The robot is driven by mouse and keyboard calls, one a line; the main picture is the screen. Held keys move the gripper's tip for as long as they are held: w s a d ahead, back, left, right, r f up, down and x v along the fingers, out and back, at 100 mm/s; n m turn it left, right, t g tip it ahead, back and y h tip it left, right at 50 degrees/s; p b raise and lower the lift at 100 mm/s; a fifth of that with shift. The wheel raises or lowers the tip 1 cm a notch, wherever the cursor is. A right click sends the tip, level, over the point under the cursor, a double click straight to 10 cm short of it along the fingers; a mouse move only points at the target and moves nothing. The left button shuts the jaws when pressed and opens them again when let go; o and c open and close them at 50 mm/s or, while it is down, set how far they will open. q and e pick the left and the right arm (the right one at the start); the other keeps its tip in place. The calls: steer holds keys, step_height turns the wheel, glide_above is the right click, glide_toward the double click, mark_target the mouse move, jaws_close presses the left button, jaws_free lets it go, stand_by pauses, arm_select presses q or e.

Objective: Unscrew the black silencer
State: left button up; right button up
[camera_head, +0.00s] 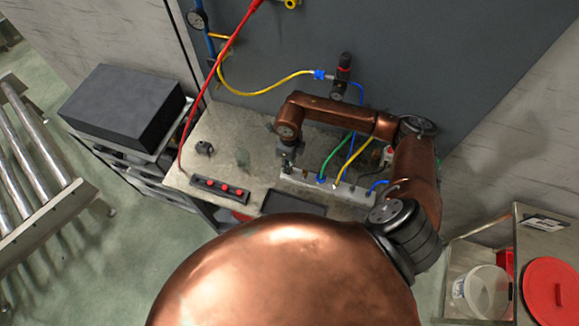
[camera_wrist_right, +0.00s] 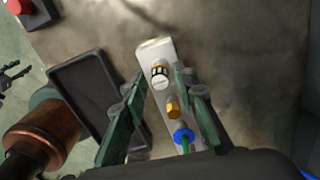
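My right gripper (camera_head: 288,165) points down at the left end of the pale manifold block (camera_head: 325,187). In the right wrist view its two fingers (camera_wrist_right: 161,76) are open, with gaps on both sides of a short round fitting (camera_wrist_right: 160,76) with a pale top and a dark band. I cannot tell whether this is the black silencer; no plainly black silencer shows. A brass fitting (camera_wrist_right: 173,108) and a blue fitting (camera_wrist_right: 183,135) with a green tube sit along the block (camera_wrist_right: 154,48). A small dark pronged part at the left edge may be my left gripper (camera_wrist_right: 10,77).
A black tray (camera_wrist_right: 85,85) lies beside the block on the worktable (camera_head: 240,130). A strip with red buttons (camera_head: 221,188) lies at the table's front left. Green, blue and yellow tubes rise near my right arm. A red rod (camera_head: 226,55) slants up at left.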

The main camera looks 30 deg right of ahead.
steer(key=m+p, duration=0.1)
steer(key=m, duration=0.6)
steer(key=shift+r, duration=0.1)
steer(key=m+p, duration=0.1)
steer(key=m, duration=0.3)
steer(key=shift+p, duration=0.35)
steer(key=shift+m, duration=1)
steer(key=shift+c, duration=0.4)
jaws_close()
